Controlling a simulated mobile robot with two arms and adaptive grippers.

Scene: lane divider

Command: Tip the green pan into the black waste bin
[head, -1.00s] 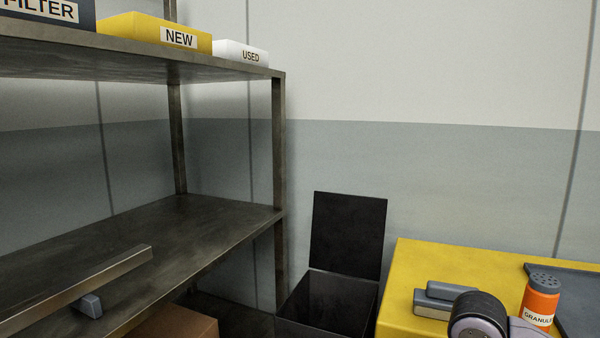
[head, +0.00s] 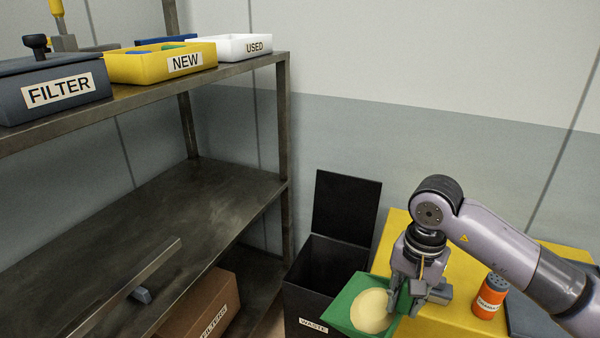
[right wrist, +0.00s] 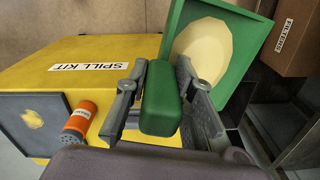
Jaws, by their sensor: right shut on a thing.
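The green pan (head: 341,309) holds a pale yellow heap (head: 371,310) and looks roughly level in the head view. My right gripper (head: 408,298) is shut on the pan's green handle; in the right wrist view the handle (right wrist: 161,100) lies between the fingers, with the pan (right wrist: 251,58) beyond. The black waste bin (head: 300,303) stands left of the gripper, its lid (head: 345,208) up and its mouth open. The pan overlaps the bin's front right side in the head view; its height above the rim is hard to tell. My left gripper is out of view.
A yellow spill kit box (head: 455,322) stands right of the bin, with an orange bottle (head: 489,297) on it. A metal shelf (head: 120,215) fills the left, carrying labelled bins such as the yellow NEW tray (head: 140,68). A brown carton (head: 205,305) sits low beside the bin.

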